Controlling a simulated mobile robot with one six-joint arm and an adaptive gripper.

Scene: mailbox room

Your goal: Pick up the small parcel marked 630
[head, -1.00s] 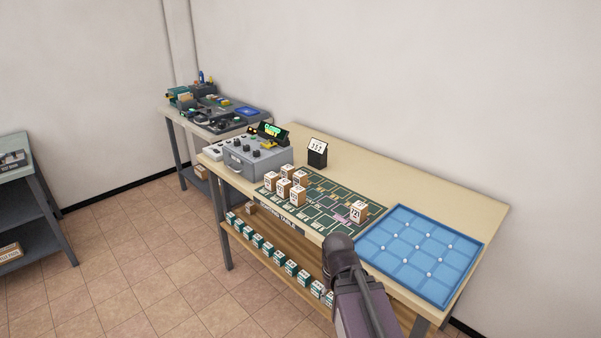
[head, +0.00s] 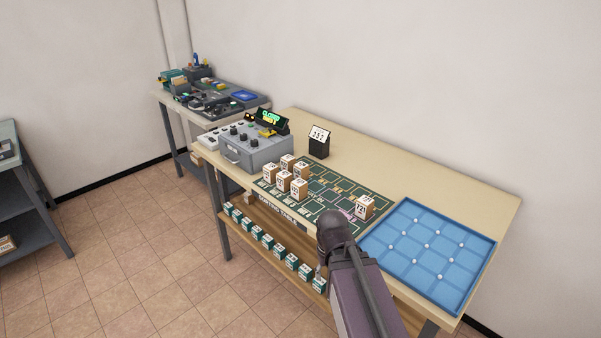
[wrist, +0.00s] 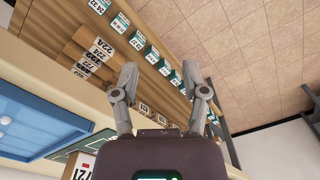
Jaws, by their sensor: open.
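Several small brown-and-white parcels (head: 299,187) stand grouped on the left of the green sorting mat (head: 325,200) on the table. Their numbers are too small to read, so I cannot tell which is marked 630. A single parcel (head: 364,207) stands at the mat's right; it shows 721 in the wrist view (wrist: 82,167). My gripper (wrist: 164,85) is open and empty, its two fingers apart, pointing toward the lower shelf in the wrist view.
A blue divided tray (head: 428,252) lies right of the mat. A grey console (head: 255,150) and a black number stand (head: 319,143) are behind the parcels. Teal-and-white boxes (head: 268,242) line the wooden lower shelf. Tiled floor (head: 130,250) is clear in front.

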